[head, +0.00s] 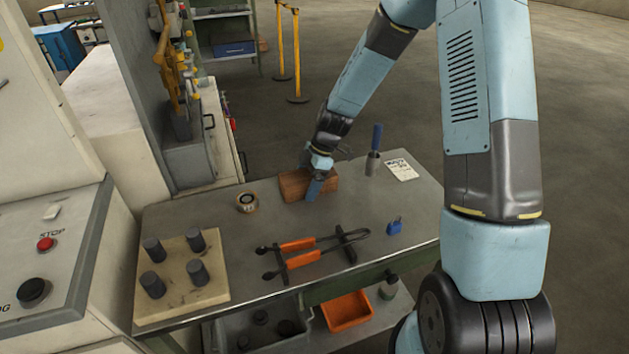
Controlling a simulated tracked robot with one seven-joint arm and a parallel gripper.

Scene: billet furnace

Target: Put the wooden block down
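The wooden block (293,187) is a reddish-brown brick shape at the back middle of the grey metal table (215,222). My gripper (317,184) comes down on it from above. One flat bluish finger lies against the block's near long side, and the other finger is hidden behind the block. The gripper looks shut on the block. The block is roughly level, at or just above the tabletop; I cannot tell whether its underside touches the table.
Around the block are a tape roll (247,202), a blue-handled tool (375,150), a paper label (401,168), a blue padlock (395,226), orange-handled tongs (301,262) and a pale board (203,303) with dark cylinders. An orange bin (348,312) sits below.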

